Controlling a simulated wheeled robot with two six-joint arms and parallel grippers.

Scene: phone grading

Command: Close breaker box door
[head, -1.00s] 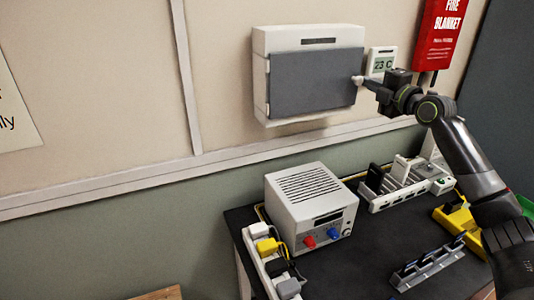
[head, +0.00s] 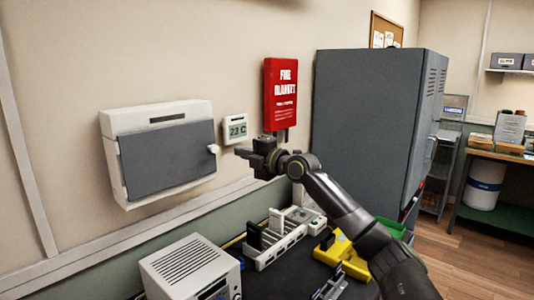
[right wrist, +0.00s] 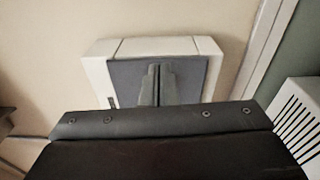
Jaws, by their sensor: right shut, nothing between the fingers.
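The white breaker box (head: 155,112) hangs on the wall at left in the head view. Its grey door (head: 165,160) lies over the box front and looks shut; a small gap cannot be ruled out. A white knob (head: 213,149) sits at the door's right edge. My right gripper (head: 240,152) is shut and empty, just right of the knob and apart from it. In the right wrist view its fingers (right wrist: 156,85) show together in front of the grey door (right wrist: 122,76), with the white box (right wrist: 100,65) around it. My left gripper is out of view.
A thermostat (head: 235,129) and a red fire blanket case (head: 280,95) hang right of the box. Below are a white power supply (head: 190,268) and a rack (head: 275,245) on the dark bench. A tall grey cabinet (head: 365,130) stands at right.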

